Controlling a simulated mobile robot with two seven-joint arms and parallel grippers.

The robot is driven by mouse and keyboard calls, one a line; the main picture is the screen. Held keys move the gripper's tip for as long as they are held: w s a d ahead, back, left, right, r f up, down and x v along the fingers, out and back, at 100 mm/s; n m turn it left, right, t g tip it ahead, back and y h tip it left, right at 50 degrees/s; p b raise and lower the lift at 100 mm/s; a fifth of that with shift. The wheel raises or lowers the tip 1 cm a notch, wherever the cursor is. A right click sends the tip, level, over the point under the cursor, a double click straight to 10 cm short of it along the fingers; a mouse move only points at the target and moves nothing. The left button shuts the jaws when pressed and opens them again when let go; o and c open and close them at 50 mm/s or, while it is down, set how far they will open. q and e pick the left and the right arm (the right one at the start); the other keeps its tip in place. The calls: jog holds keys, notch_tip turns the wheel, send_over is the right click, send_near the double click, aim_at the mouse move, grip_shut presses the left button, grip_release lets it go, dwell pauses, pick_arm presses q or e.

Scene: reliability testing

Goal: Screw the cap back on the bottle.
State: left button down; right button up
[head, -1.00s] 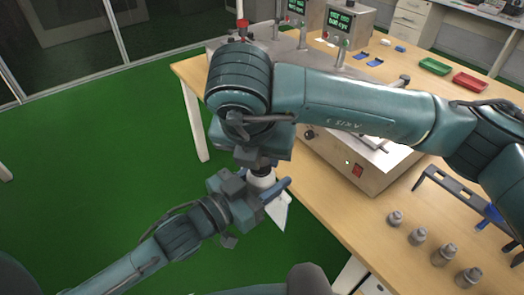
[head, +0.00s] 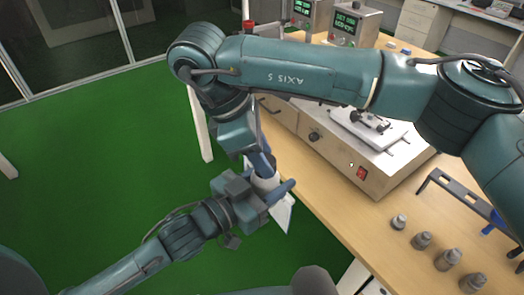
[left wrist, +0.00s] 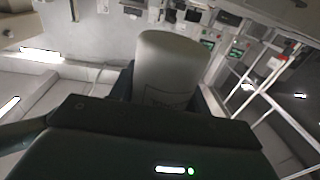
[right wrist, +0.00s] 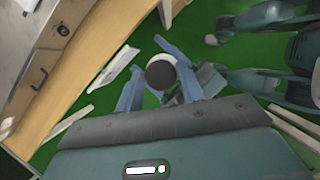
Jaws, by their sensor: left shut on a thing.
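A white bottle (head: 265,182) is held off the table's side, over the green floor. My left gripper (head: 262,190) is shut on it from below left. The left wrist view shows the bottle's white side (left wrist: 168,68) and a faint label. My right gripper (right wrist: 158,88) is above the bottle, its two blue fingers apart on either side of a dark round disc (right wrist: 160,74). The disc is in line with the bottle's top and looks like the cap; I cannot tell whether it is seated. In the head view my right arm hides part of the bottle's top.
The wooden table (head: 345,235) runs close beside the bottle. On it stand a metal shaker machine (head: 345,160), several small grey-capped vials (head: 421,240) and a dark rack (head: 455,195).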

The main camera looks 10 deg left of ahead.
jog(key=o, duration=0.3)
jog(key=shift+r, duration=2.25)
jog(key=shift+n, duration=0.3)
jog(key=shift+c, duration=0.3)
